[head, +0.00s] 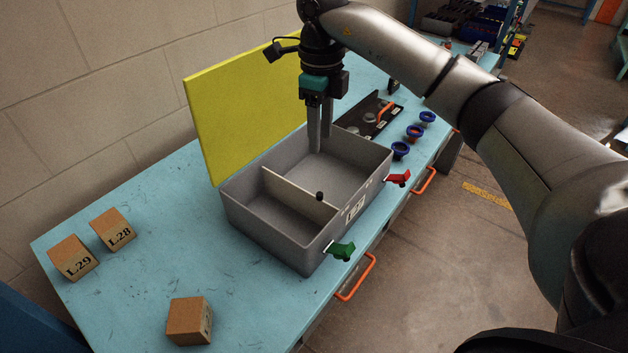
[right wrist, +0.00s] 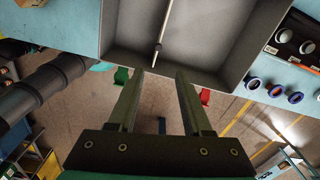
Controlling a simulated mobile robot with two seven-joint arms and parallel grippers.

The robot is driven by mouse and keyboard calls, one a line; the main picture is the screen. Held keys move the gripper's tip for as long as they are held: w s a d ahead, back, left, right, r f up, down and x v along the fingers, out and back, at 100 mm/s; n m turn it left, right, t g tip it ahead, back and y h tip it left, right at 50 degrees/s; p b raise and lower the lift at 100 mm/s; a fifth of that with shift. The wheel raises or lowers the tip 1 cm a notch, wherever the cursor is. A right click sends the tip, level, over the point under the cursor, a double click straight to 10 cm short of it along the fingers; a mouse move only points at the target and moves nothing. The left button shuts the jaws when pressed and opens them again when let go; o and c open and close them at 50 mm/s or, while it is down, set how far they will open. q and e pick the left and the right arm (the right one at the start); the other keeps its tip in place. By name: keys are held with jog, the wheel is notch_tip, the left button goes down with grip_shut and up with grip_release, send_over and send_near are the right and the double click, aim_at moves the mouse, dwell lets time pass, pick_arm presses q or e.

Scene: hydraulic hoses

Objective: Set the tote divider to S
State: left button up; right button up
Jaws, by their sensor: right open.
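The grey tote (head: 265,225) stands on the blue bench, with its walls upright. A pale divider (head: 293,192) with a dark knob (head: 319,196) splits it into two compartments. In the right wrist view the divider (right wrist: 160,30) shows as a thin strip inside the tote (right wrist: 115,52). A label is on the tote's front wall, but I cannot read its marks for sure. My right gripper (head: 319,148) points down over the tote's far right compartment, apart from the divider. Its two fingers (right wrist: 160,75) are spread and empty. My left gripper is not in view.
A red clamp (head: 398,179) and a green clamp (head: 342,250) sit at the tote's front side. A yellow panel (head: 245,105) stands behind it. Boxes L29 (head: 73,259), L28 (head: 114,230) and another box (head: 189,321) lie left. Blue rings (head: 401,150) lie right. Orange handles (head: 356,278) stick out below the edge.

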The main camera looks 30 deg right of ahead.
aim_at(319, 194)
notch_tip(319, 194, down, 14)
jog(key=shift+a+f+p, duration=0.1)
jog(key=shift+f+p, duration=0.1)
jog(key=shift+p, duration=0.1)
jog(key=shift+c, duration=0.2)
grip_shut()
dwell(1.2)
